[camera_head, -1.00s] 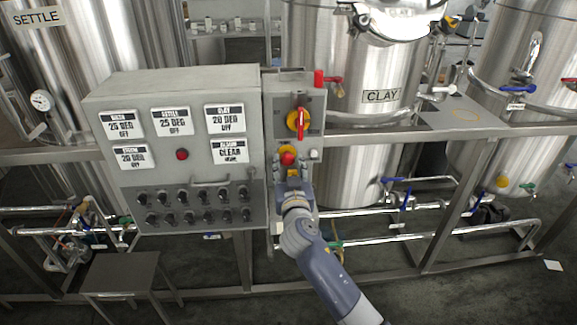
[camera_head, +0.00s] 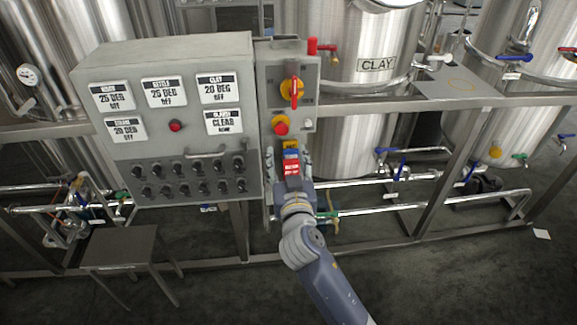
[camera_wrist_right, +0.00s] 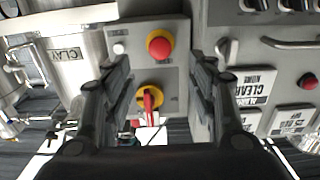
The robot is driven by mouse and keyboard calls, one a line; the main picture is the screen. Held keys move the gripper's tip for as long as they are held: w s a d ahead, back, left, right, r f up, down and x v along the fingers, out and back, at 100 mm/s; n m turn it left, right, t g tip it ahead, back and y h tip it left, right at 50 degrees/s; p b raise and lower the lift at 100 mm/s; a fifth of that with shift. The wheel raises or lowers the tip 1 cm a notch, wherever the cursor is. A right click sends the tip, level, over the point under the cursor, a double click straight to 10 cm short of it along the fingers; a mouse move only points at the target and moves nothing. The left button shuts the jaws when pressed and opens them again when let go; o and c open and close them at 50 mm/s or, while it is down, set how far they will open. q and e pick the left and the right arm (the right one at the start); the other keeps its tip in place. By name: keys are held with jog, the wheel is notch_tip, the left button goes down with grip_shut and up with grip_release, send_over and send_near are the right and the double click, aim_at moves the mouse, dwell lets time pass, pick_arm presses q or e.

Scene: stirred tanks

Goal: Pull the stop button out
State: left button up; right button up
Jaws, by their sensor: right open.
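The stop button (camera_head: 281,127) is a red mushroom knob on a yellow base, on the narrow grey panel right of the big control cabinet. In the right wrist view the stop button (camera_wrist_right: 159,45) shows large and uncovered, beyond the fingers and between them. My right gripper (camera_head: 293,160) is below the button in the head view, apart from it. In the right wrist view my right gripper (camera_wrist_right: 158,85) has its two fingers spread wide with nothing between them. My left gripper is not in view.
A red rotary switch (camera_head: 291,90) on a yellow plate sits above the button. The control cabinet (camera_head: 180,62) with labels and several black knobs stands to the left. A metal rail (camera_head: 400,103) runs to the right, before the steel tanks. A small table (camera_head: 122,248) stands low at left.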

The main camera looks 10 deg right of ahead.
jog(key=shift+s, duration=1.3)
notch_tip(320, 180, down, 20)
jog(key=s+n+g+y, duration=0.1)
jog(key=s+n+g, duration=0.1)
jog(key=g, duration=0.2)
jog(key=s+d+f+g, duration=0.15)
jog(key=s+f, duration=0.25)
jog(key=f, duration=0.4)
jog(key=s+d+f+n+g, duration=0.1)
jog(key=s+f+g, duration=0.1)
jog(key=s+f, duration=0.35)
jog(key=s+d+f+g, duration=0.2)
jog(key=s+f, duration=0.1)
jog(key=f, duration=0.6)
jog(key=s+d+f+g, duration=0.2)
jog(key=s+f, duration=0.4)
jog(key=s, duration=0.6)
jog(key=s+d+f+g, duration=0.3)
jog(key=s+f, duration=0.4)
jog(key=s, duration=0.5)
jog(key=s+d+f+g, duration=0.2)
jog(key=s+d+f, duration=0.3)
jog(key=s, duration=0.8)
notch_tip(320, 180, down, 2)
jog(key=shift+d+g, duration=0.1)
jog(key=shift+g, duration=0.15)
